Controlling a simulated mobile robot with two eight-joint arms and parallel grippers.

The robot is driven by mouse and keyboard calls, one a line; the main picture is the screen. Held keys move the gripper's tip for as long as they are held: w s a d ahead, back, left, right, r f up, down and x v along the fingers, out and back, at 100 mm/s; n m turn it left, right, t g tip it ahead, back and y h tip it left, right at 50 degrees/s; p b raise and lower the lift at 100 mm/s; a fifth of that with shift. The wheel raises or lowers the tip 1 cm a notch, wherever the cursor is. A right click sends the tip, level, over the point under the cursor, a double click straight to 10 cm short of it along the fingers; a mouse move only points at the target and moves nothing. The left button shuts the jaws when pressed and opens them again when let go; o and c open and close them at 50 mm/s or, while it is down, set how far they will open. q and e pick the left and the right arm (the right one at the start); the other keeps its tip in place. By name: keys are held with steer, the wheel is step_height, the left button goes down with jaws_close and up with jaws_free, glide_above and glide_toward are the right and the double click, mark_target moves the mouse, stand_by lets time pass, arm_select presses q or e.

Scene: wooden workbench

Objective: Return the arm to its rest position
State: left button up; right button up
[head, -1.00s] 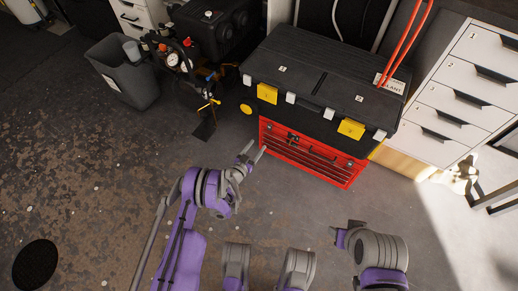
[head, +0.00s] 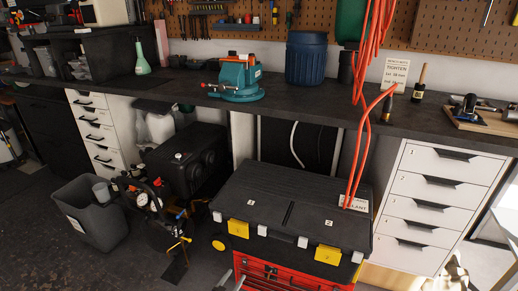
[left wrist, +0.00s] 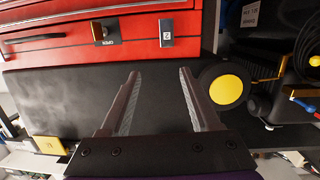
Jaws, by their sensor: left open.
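My left gripper (head: 232,281) shows only as its fingertips at the bottom edge of the head view, in front of the red drawer chest (head: 285,277). In the left wrist view the two fingers of my left gripper (left wrist: 158,75) are spread apart with nothing between them. The red chest front (left wrist: 120,30) fills the top of that view, beyond the fingertips. The rest of my left arm is out of the head view. My right gripper is not seen in either current view.
A black toolbox (head: 280,212) with yellow latches sits on the red chest. A compressor (head: 185,160) and grey bin (head: 90,212) stand left, white drawers (head: 437,193) right. The workbench (head: 310,105) behind bears a teal vise (head: 236,80) and blue barrel (head: 306,57). Red hose (head: 364,130) hangs over the toolbox.

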arm_select(q)
step_height(320, 180, up, 14)
steer(key=s+d+g, duration=0.2)
steer(key=d+g, duration=0.1)
steer(key=s+r+g, duration=0.3)
steer(key=s+r, duration=0.5)
steer(key=r, duration=0.1)
steer(key=s+a+r+n+g+y, duration=0.1)
steer(key=s+a+g+y, duration=0.15)
steer(key=s, duration=0.85)
steer(key=s+a+r+n+g+y, duration=0.15)
steer(key=s+a, duration=0.25)
steer(key=s, duration=0.6)
steer(key=s+a+r+n+g+y, duration=0.1)
steer(key=s+a+n+y, duration=0.2)
steer(key=s, duration=0.8)
step_height(320, 180, up, 29)
steer(key=w+m+t+p, duration=0.1)
steer(key=p, duration=2.5)
steer(key=shift+a+t, duration=0.25)
steer(key=shift+t, duration=0.05)
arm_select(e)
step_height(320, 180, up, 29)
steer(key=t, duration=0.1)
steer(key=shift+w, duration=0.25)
arm_select(q)
steer(key=shift+s, duration=0.1)
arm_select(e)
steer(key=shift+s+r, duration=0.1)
